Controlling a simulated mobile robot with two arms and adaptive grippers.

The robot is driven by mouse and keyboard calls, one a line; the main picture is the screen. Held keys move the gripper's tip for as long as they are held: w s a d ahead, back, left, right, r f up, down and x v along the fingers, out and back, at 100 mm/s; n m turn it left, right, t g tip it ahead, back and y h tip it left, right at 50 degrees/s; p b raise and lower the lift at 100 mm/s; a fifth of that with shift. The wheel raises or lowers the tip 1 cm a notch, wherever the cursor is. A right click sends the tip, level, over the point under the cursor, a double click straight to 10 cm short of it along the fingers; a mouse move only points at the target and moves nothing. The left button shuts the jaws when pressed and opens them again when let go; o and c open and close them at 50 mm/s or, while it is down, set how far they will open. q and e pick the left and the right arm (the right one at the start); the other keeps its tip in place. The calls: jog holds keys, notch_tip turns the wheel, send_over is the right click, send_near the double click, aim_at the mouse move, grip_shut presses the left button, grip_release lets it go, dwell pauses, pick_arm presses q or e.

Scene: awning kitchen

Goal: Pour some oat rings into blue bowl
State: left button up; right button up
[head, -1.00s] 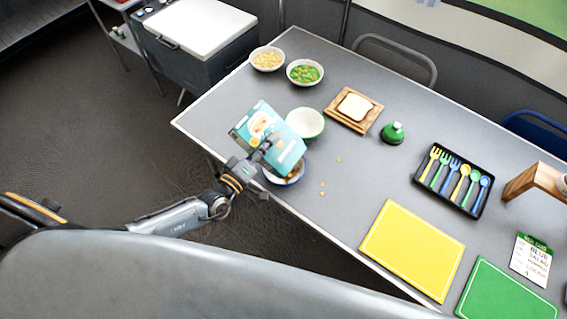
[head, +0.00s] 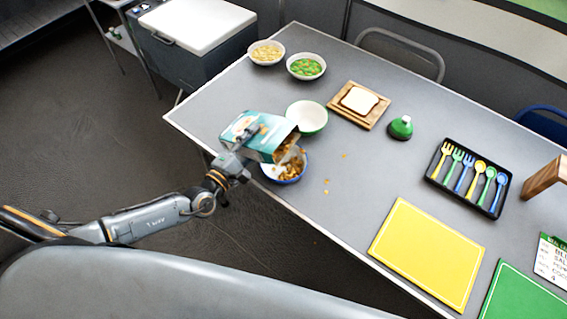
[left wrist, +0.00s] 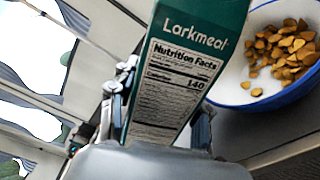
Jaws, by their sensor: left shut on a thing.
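My left gripper (head: 243,148) is shut on a teal cereal box (head: 262,139), tilted with its open end toward the right, above the blue bowl (head: 304,172). Brown oat rings (head: 292,167) show at the box's opening and in the bowl. In the left wrist view the box (left wrist: 176,80) stands between the fingers, its nutrition panel facing the camera. The blue-rimmed bowl (left wrist: 262,103) there holds a heap of brown pieces (left wrist: 286,48) on one side, with white inside showing. The box hides part of the bowl in the head view. My right gripper is not in view.
A green-rimmed bowl (head: 307,117) stands right behind the box. A bread board (head: 346,112), green bell-shaped item (head: 400,128), utensil tray (head: 468,179) and yellow mat (head: 427,253) lie further right. A few loose pieces (head: 326,187) lie on the table near the bowl.

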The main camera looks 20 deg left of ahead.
pick_arm(q)
jog(key=n+b, duration=0.2)
jog(key=shift+d+f+n, duration=0.15)
jog(key=shift+f+n, duration=0.1)
jog(key=shift+n, duration=0.15)
jog(key=shift+d+r+n, duration=0.2)
jog(key=shift+r+n, duration=0.45)
jog(key=shift+n, duration=0.25)
jog(key=shift+r+n+b, duration=0.2)
jog(key=shift+n+b, duration=0.1)
jog(key=shift+n, duration=0.5)
jog(key=n+b, duration=0.1)
jog(key=a+n+b, duration=0.1)
jog(key=b, duration=0.1)
jog(key=f+n+b, duration=0.1)
jog(key=shift+w+a+n, duration=0.2)
jog(key=shift+a+n, duration=0.1)
jog(key=shift+n, duration=0.1)
jog(key=r+n+p, duration=0.1)
jog(key=r, duration=0.1)
jog(key=r+n+p, duration=0.1)
jog(key=r, duration=0.1)
jog(key=a+r+n+p, duration=0.1)
jog(key=r+n, duration=0.1)
jog(key=shift+w+r, duration=0.15)
jog(key=shift+r, duration=0.05)
